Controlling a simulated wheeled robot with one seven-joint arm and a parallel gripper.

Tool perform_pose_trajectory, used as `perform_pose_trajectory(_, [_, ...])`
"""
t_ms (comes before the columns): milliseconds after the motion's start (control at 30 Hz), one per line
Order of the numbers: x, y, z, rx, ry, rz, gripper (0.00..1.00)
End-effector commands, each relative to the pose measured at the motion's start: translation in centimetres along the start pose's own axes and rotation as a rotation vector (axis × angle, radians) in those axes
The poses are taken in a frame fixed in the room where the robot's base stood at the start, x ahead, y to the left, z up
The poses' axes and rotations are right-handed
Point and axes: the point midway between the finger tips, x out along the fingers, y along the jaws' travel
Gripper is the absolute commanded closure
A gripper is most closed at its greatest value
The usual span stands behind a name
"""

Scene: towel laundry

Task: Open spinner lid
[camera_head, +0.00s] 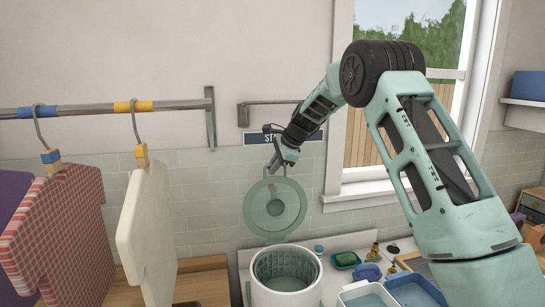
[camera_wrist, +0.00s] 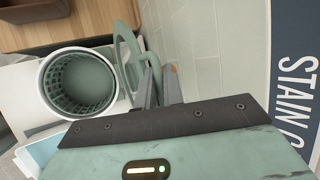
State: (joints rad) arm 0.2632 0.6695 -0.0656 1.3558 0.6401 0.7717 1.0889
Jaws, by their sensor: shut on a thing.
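The spinner (camera_head: 286,285) is a white round tub with a grey-green slotted basket inside, open at the top. It also shows in the wrist view (camera_wrist: 44,88). In the wrist view the lid (camera_wrist: 122,45) is seen nearly edge-on, beside the tub's mouth. My gripper (camera_head: 275,166) is at the lid's top edge, shut on it. The fingers (camera_wrist: 160,78) also show in the wrist view; their exact contact is partly hidden.
A red checked garment (camera_head: 60,235) and a cream towel (camera_head: 147,225) hang from a rail (camera_head: 75,109) at left. A green soap in a dish (camera_head: 346,259) and a white-rimmed tub (camera_head: 366,297) stand right of the spinner. The tiled wall is close behind.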

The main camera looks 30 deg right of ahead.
Motion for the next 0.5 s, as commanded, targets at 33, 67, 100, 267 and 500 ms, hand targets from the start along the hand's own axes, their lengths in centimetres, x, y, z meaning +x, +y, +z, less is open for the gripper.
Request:
perform_pose_trajectory(33, [-0.23,-0.3,0.13,0.0,0.0,0.013,1.0])
perform_pose_trajectory(67, [-0.13,-0.3,0.07,0.003,0.0,0.019,1.0])
perform_pose_trajectory(100, [-0.04,-0.33,0.0,0.006,0.0,0.026,1.0])
perform_pose_trajectory(267, [0.22,-0.39,-0.2,0.013,0.0,0.042,1.0])
perform_pose_trajectory(500, [0.4,-0.35,-0.3,0.015,0.0,0.047,1.0])
